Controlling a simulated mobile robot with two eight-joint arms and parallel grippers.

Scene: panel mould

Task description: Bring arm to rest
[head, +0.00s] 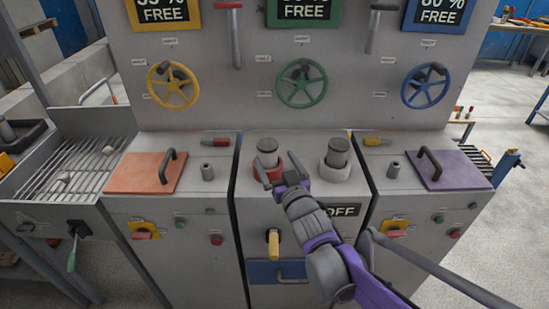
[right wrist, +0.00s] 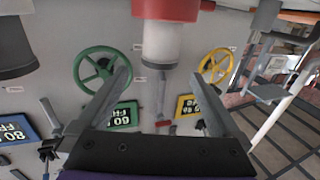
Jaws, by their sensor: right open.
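My right arm, purple and grey, reaches up from the lower right in the head view. Its gripper (head: 279,174) is at the red-ringed post (head: 267,153) on the middle cabinet. In the right wrist view the two fingers (right wrist: 161,76) are spread apart. A pale cylinder (right wrist: 162,45) with a red collar (right wrist: 172,9) shows beyond and between them; nothing is gripped. I cannot tell whether a finger touches the red ring. My left gripper is not in view.
A white-ringed post (head: 337,160) stands just right. The panel behind carries yellow (head: 160,96), green (head: 320,93) and blue (head: 442,92) handwheels. An orange lid (head: 136,176) and a purple lid (head: 463,174) flank the middle cabinet. A grey bar (head: 430,265) crosses the lower right.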

